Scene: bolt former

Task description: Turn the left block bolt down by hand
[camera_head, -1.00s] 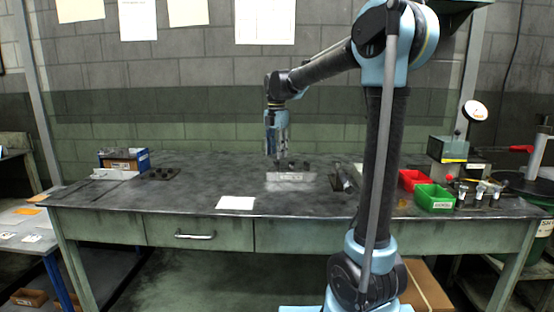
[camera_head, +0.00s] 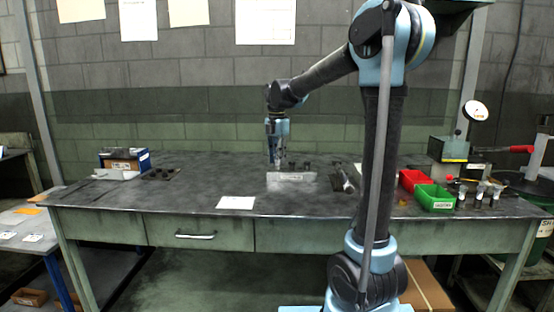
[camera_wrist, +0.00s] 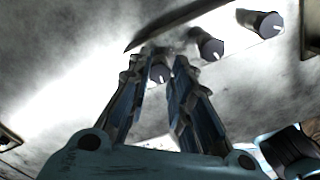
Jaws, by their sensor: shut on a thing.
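The metal block (camera_head: 292,178) lies on the workbench, with dark bolts standing along its top. My gripper (camera_head: 277,162) points down at the block's left end. In the wrist view, the fingers of my gripper (camera_wrist: 160,62) are closed about the left bolt (camera_wrist: 160,73), whose dark round head shows between the fingertips. A middle bolt (camera_wrist: 210,48) and a far bolt (camera_wrist: 268,25) stand in a row to the right, clear of the fingers. How deep the left bolt sits in the block is hidden.
A red bin (camera_head: 412,179) and a green bin (camera_head: 434,198) stand on the right of the bench. A blue box (camera_head: 125,160) and a dark holder (camera_head: 161,174) are at the left. A white sheet (camera_head: 236,202) lies near the front edge. The bench between is mostly clear.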

